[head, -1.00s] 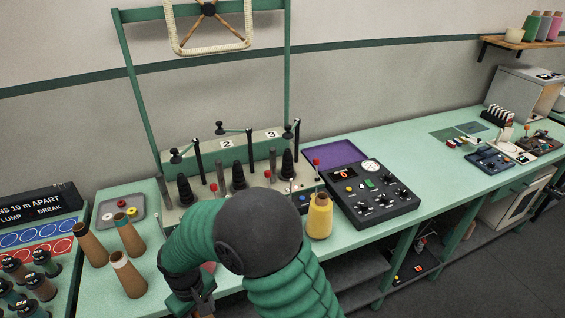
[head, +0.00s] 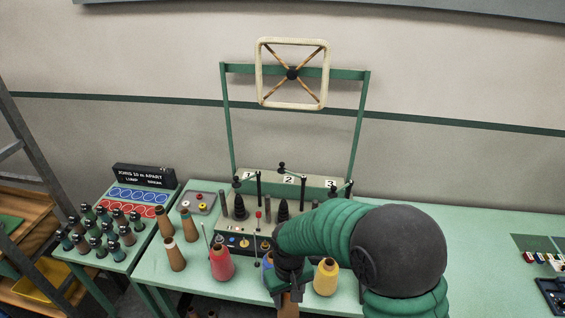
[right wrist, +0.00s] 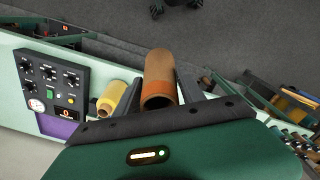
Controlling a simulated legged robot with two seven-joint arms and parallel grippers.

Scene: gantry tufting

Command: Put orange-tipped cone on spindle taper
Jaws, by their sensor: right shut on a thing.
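My right gripper (head: 287,291) is shut on a brown cone (head: 289,306) at the bottom edge of the head view, in front of the bench. In the right wrist view the cone (right wrist: 159,66) sits between the two fingers, with an orange band (right wrist: 158,91) at its end nearest the camera. Black spindle tapers stand bare on the winder behind: one on the left (head: 240,208) and one in the middle (head: 283,209). The area below the number 3 plate is largely hidden by my right arm. My left gripper is out of view.
Yarn cones stand along the bench front: red (head: 220,264), yellow (head: 326,278) and a blue one mostly hidden by my gripper. Several bare brown cones (head: 189,227) stand to the left, near a grey tray (head: 190,205). A green frame (head: 228,120) rises behind the winder.

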